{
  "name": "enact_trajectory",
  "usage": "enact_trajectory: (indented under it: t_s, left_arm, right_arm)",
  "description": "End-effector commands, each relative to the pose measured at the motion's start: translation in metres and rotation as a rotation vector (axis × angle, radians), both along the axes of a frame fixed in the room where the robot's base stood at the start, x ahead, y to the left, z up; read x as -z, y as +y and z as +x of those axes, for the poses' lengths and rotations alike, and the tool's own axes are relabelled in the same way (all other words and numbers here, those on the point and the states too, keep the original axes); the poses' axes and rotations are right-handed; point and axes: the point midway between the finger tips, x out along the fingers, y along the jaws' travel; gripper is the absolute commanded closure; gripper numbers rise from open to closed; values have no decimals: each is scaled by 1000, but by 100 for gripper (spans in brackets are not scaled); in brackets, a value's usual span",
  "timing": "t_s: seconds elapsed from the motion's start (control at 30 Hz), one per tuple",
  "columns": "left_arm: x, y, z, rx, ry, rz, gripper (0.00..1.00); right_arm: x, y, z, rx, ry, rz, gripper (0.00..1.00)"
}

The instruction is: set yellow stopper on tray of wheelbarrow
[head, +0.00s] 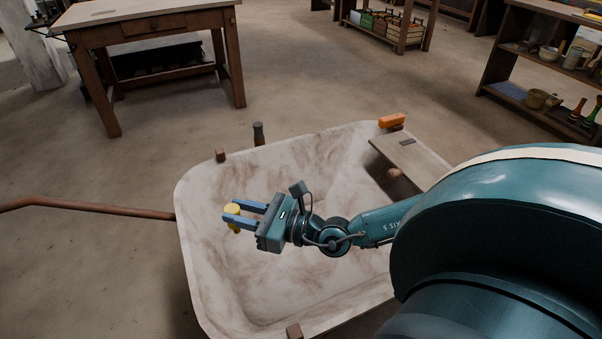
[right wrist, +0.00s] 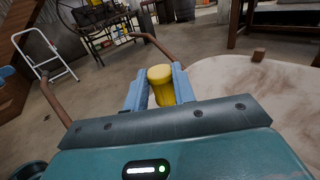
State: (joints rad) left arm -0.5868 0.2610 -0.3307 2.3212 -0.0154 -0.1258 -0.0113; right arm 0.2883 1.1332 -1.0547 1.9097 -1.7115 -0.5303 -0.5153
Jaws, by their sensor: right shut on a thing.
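My right gripper (head: 240,215) is shut on the yellow stopper (head: 232,212) and holds it over the left part of the wheelbarrow tray (head: 335,150). In the right wrist view the yellow stopper (right wrist: 165,86) stands between the two blue fingers, with a wider round top. The tray is pale with brownish smears and also shows in the right wrist view (right wrist: 255,85). From these views I cannot tell how high the stopper is above the tray's surface. My arm hides part of the tray. My left gripper is not in view.
A brown handle (head: 90,208) reaches left from the tray. A board (head: 408,158) and an orange object (head: 391,120) lie at the tray's far right. Wooden blocks (head: 220,155) sit at the rim. A wooden table (head: 150,20) stands behind; the floor between is clear.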

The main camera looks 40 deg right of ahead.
Motion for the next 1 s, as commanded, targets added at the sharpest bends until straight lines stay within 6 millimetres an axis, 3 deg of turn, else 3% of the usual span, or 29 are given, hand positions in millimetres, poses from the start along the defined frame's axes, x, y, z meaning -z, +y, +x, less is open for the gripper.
enact_trajectory:
  t_s: [0.03,0.27,0.4,0.63,0.83,1.0]
  left_arm:
    - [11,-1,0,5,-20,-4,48]
    - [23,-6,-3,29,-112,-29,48]
    - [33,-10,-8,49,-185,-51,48]
    - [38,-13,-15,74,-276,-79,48]
    - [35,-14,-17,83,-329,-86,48]
    - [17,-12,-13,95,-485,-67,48]
  right_arm:
    - [17,-8,3,-22,-8,-9,99]
    - [69,-45,4,-148,-4,-9,99]
    - [109,-81,2,-236,-4,-8,99]
    - [151,-134,-8,-322,0,0,99]
    - [167,-152,-14,-343,2,6,99]
    - [199,-153,-14,-345,3,8,99]
